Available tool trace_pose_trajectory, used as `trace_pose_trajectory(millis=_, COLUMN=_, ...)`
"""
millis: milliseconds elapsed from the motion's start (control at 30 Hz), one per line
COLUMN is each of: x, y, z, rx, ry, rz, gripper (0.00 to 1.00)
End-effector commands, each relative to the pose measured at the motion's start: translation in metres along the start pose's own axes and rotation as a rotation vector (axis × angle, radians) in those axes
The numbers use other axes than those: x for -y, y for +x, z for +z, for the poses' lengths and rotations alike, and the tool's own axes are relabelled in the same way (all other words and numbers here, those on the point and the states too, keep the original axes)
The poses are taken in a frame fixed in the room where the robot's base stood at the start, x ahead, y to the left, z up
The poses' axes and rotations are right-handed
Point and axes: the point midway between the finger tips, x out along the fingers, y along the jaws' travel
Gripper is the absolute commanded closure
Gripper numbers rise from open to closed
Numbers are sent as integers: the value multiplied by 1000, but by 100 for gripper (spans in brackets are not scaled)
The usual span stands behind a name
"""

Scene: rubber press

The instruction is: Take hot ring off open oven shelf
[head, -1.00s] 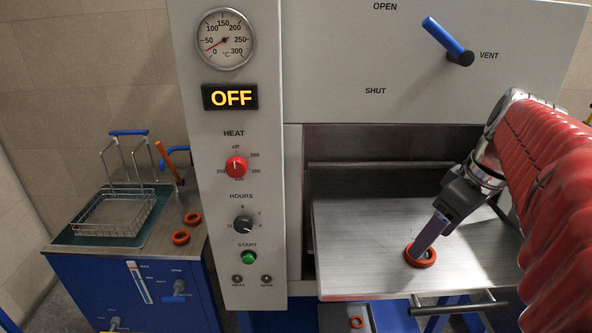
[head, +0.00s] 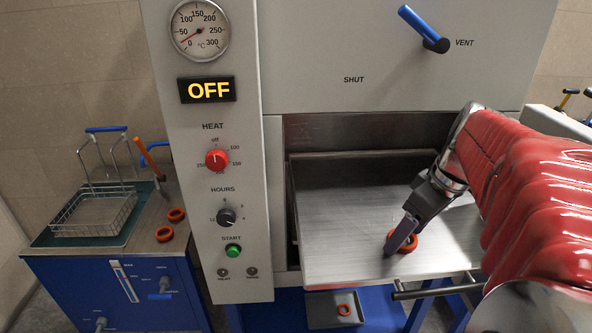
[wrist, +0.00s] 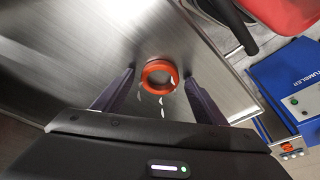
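An orange-red ring (head: 404,241) lies flat on the pulled-out metal oven shelf (head: 340,220), near its front edge. In the wrist view the ring (wrist: 159,76) lies ahead of my gripper (wrist: 162,92), between the lines of its two dark fingers. The fingers are spread wide with a clear gap on each side of the ring. The oven display (head: 208,90) reads OFF.
A tray (head: 320,311) with another ring sits below the shelf. Two rings (head: 170,225) and a wire basket (head: 95,212) are on the blue bench at left. The shelf handle (head: 435,288) juts out at the front. The shelf's left part is clear.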

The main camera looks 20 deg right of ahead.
Motion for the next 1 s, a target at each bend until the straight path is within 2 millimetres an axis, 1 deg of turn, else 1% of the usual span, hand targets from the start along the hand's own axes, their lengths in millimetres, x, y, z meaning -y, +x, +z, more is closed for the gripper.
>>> trace_pose_trajectory(millis=33, x=0, y=0, z=0, rx=0, ry=0, rz=0, gripper=38)
trace_pose_trajectory(millis=67, x=0, y=0, z=0, rx=0, ry=0, rz=0, gripper=40)
trace_pose_trajectory(millis=533, x=0, y=0, z=0, rx=0, ry=0, rz=0, gripper=74)
trace_pose_trajectory(millis=833, x=0, y=-2, z=-1, rx=0, ry=0, rz=1, gripper=74)
trace_pose_trajectory(millis=1000, x=0, y=-14, z=-4, rx=-1, ry=-1, rz=2, gripper=74)
